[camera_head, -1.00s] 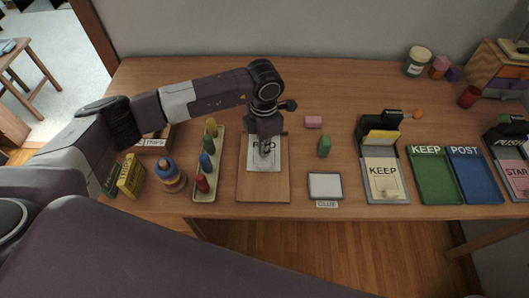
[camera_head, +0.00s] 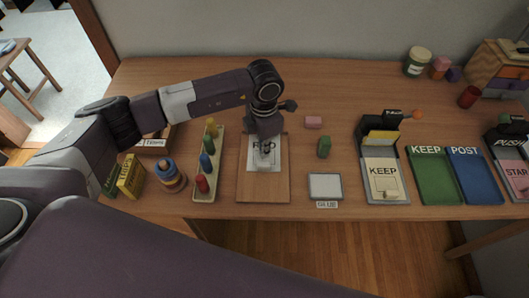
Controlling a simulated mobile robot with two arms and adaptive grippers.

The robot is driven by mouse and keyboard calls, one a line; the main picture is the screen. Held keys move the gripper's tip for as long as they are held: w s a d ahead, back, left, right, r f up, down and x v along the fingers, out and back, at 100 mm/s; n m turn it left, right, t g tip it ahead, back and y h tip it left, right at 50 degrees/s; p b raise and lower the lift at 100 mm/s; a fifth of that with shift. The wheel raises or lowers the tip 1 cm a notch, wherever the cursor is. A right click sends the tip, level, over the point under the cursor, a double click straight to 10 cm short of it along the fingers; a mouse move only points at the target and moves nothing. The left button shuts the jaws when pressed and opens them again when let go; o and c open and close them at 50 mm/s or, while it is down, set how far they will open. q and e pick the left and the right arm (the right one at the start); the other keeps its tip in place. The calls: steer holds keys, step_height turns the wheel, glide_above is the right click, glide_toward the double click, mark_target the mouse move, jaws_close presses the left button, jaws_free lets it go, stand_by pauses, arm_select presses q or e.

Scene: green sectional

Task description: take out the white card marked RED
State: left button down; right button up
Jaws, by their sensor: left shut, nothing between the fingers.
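No card legibly marked RED shows. A white sheet (camera_head: 257,166) with dark print lies on a wooden board (camera_head: 263,190). My left gripper (camera_head: 266,151) is shut and empty, pointing down over the sheet and hiding part of its print. I cannot tell whether the fingertips touch it. A dark box (camera_head: 379,124) to the right holds yellow cards (camera_head: 382,137), with a white KEEP card (camera_head: 383,178) in front of it. A pink STAR card (camera_head: 517,176) is at the right edge. My right gripper is not in view.
A green KEEP tray (camera_head: 433,182) and a blue POST tray (camera_head: 474,182) lie at the right. The back middle is clear.

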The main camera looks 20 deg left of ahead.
mark_target(263, 175)
arm_select(q)
steer(key=shift+f+b, duration=0.8)
steer(key=shift+f, duration=0.15)
steer(key=shift+r, duration=0.3)
steer(key=shift+s, duration=0.15)
stand_by(0.4)
steer(key=shift+s+d+p, duration=0.25)
steer(key=shift+s+p, duration=0.1)
steer(key=shift+s, duration=0.5)
steer(key=shift+s+d+p, duration=0.25)
steer(key=shift+s+p, duration=0.05)
steer(key=shift+s, duration=0.5)
steer(key=shift+s+d+p, duration=0.25)
steer(key=shift+s+p, duration=0.1)
steer(key=shift+s, duration=0.5)
step_height(263, 175, up, 7)
steer(key=p, duration=0.3)
steer(key=shift+w+p, duration=0.3)
steer(key=shift+w, duration=0.05)
steer(key=shift+a, duration=0.1)
